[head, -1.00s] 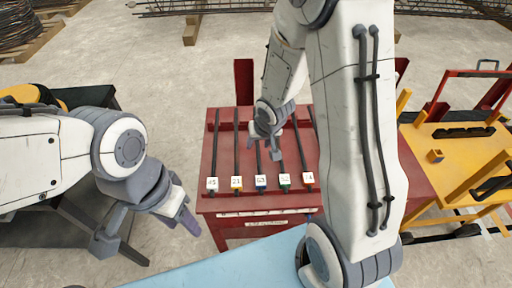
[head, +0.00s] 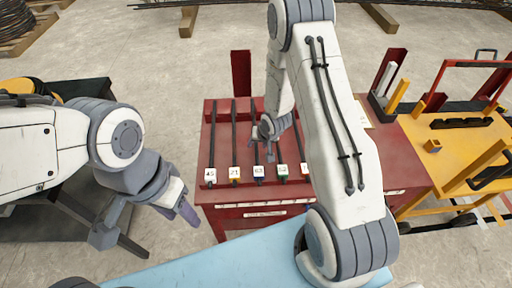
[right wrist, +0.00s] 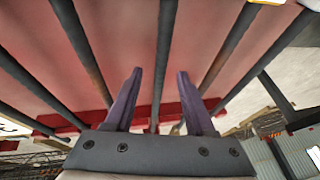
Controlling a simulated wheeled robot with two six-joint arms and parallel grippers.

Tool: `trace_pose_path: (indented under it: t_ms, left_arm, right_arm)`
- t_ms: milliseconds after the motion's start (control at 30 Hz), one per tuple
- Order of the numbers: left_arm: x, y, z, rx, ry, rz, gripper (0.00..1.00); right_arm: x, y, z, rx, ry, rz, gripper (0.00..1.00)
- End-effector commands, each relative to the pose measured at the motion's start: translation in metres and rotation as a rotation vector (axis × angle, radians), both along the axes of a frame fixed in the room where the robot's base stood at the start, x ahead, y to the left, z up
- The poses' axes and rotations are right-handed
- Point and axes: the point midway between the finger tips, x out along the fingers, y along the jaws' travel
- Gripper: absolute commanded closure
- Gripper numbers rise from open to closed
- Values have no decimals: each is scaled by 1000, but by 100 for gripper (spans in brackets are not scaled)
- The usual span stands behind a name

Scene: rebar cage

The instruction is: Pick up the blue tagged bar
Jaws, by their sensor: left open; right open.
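The blue tagged bar (head: 258,172) is a dark bar with a white "63" tag edged in blue. It is the middle bar in a row on the red table (head: 225,195) in the head view. My right gripper (head: 268,148) hangs over this row beside the middle bar, its fingers partly hiding it. In the right wrist view, my open right gripper (right wrist: 159,76) has a dark bar (right wrist: 165,50) running between its two fingers; no tag shows on it there. Neither finger clearly touches it. My left gripper (head: 182,208) is open and empty, left of the table's front edge.
Similar bars lie close on both sides, tagged "45" (head: 210,175), "21" (head: 234,172) and "52" (head: 282,170); another (head: 304,169) is partly behind my right arm. A yellow cart (head: 415,165) stands right. A light blue surface (head: 215,262) lies in front.

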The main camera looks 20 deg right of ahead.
Motion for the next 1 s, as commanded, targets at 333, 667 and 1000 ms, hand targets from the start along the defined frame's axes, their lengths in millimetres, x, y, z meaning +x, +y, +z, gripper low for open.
trace_pose_path:
  t_ms: [333, 667, 1000]
  left_arm:
    - [0, 0, 0, 0, 0, 0, 50]
    - [0, 0, 0, 0, 0, 0, 50]
    - [0, 0, 0, 0, 0, 0, 50]
  right_arm:
    - [3, 0, -7, 0, 0, -1, 49]
    - [3, 0, -7, 0, 0, -1, 100]
    - [3, 0, -7, 0, 0, -1, 100]
